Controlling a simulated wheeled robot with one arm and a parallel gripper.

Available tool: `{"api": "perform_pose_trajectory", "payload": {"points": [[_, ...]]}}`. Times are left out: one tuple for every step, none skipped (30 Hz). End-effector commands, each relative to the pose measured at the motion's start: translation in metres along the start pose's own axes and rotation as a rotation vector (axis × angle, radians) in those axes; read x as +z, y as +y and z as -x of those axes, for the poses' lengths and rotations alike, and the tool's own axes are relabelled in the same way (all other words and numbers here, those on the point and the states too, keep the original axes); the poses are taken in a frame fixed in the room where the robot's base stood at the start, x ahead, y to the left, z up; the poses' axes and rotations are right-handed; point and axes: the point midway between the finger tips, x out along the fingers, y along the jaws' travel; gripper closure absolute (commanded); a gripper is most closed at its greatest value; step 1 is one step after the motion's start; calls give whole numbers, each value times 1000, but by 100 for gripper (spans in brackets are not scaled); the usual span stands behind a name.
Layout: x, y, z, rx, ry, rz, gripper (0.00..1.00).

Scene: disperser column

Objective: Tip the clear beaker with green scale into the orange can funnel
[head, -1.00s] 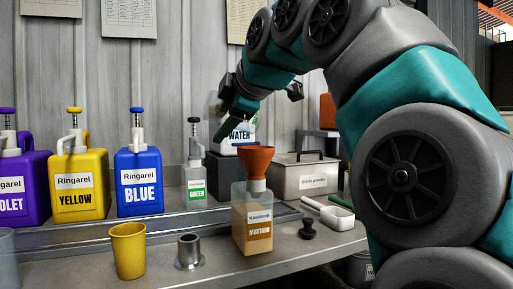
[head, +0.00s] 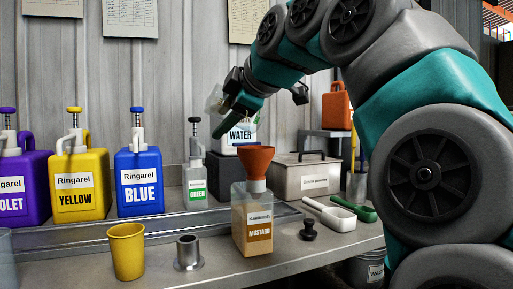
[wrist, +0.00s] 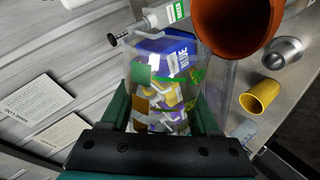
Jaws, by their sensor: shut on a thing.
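My gripper (head: 236,122) is shut on the clear beaker (head: 215,101), raised above the bench near the water container. In the wrist view the beaker (wrist: 165,90) sits between the fingers (wrist: 168,118), with green scale marks on its wall. Background colours show through it, and I cannot tell its contents. The orange funnel (head: 256,158) stands upright in the neck of the can labelled mustard (head: 252,220), lower and slightly right of my gripper. In the wrist view the funnel (wrist: 238,28) opens close beside the beaker's mouth end.
Blue (head: 139,180), yellow (head: 80,188) and violet (head: 22,188) jugs and a small green-labelled bottle (head: 195,178) line the back left. A yellow cup (head: 127,252) and metal cylinder (head: 188,254) stand in front. A white scoop (head: 328,214) and lidded box (head: 303,180) are right.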

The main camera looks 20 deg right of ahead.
Motion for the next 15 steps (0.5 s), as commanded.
{"api": "perform_pose_trajectory", "payload": {"points": [[0, 0, 0, 0, 4, -5, 92], [0, 0, 1, 0, 5, -9, 92], [0, 0, 1, 0, 8, -13, 92], [0, 0, 1, 0, 10, -17, 92], [0, 1, 1, 0, 12, -20, 92], [0, 1, 2, 0, 14, -25, 92], [0, 1, 2, 0, 16, -29, 92], [0, 1, 2, 0, 18, -32, 92], [0, 1, 2, 1, 21, -37, 92], [0, 1, 2, 1, 23, -41, 92], [0, 2, 2, 1, 25, -45, 92], [0, 2, 3, 1, 27, -50, 92], [1, 2, 3, 1, 29, -53, 92], [1, 2, 3, 1, 31, -57, 92], [1, 2, 3, 1, 34, -61, 92]]}}
